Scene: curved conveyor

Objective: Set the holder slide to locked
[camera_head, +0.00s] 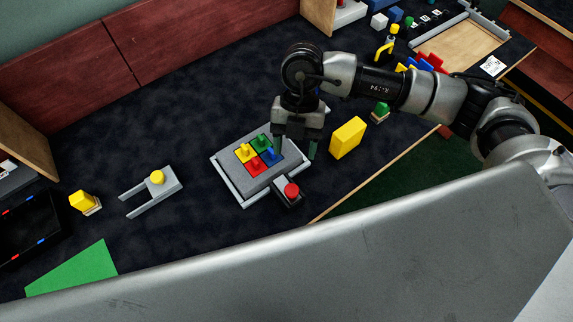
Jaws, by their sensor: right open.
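The grey holder (233,188) lies on the dark table near the middle. Its inset carries four knobbed square pieces: yellow (245,153), green (261,142), red (256,165) and blue (269,156). A dark slide with a round red knob (292,190) sits at the holder's lower right edge. I cannot tell its locked or unlocked position. My right gripper (296,150) is open with fingers pointing down. It appears beside the holder's right side, behind the red knob in the picture, apart from the knob. Nothing shows between its fingers. My left gripper is not in view.
A yellow block (347,138) stands right of my right gripper. A wooden-bottomed tray (447,50) and several coloured blocks are at the upper right. Table between is clear.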

